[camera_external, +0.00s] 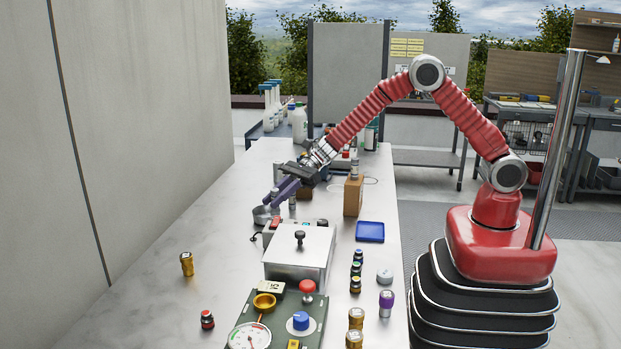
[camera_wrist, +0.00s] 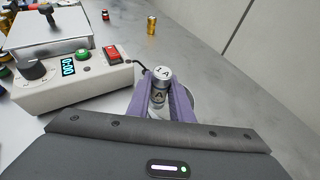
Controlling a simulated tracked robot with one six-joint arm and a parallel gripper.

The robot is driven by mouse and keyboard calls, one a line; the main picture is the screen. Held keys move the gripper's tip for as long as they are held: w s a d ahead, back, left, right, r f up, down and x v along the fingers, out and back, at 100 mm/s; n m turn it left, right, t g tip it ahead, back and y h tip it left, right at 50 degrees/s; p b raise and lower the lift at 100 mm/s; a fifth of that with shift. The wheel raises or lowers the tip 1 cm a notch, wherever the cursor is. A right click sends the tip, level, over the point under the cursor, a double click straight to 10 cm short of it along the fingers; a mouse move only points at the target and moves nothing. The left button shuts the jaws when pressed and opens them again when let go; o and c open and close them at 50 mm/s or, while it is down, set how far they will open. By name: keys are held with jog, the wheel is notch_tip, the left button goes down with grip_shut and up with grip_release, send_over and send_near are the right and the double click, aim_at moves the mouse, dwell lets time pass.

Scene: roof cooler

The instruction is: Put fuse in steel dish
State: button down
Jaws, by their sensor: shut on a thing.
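My gripper (camera_wrist: 160,97) is shut on a silver cylindrical fuse (camera_wrist: 160,75) marked "1 A", held between its two purple fingers. In the external view my gripper (camera_external: 277,194) is above the table at the left of the grey electrical box, close to the steel dish (camera_external: 261,215). The dish is small, round and shallow. In the wrist view its rim shows partly behind and beside the fingers, mostly hidden. The fuse appears over or just beside the dish; I cannot tell if it touches it.
A grey box (camera_external: 299,253) with a red switch and display stands close by. A gold cylinder (camera_external: 187,264) and a small red-capped jar (camera_external: 207,320) stand on the table. A wooden block (camera_external: 353,197) and a blue tray (camera_external: 370,232) are to the right. The table's left side is mostly clear.

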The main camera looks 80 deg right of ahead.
jog(key=shift+f, duration=0.1)
jog(key=c, duration=1.6)
grip_release()
jog(key=shift+r, duration=0.4)
jog(key=v, duration=1.2)
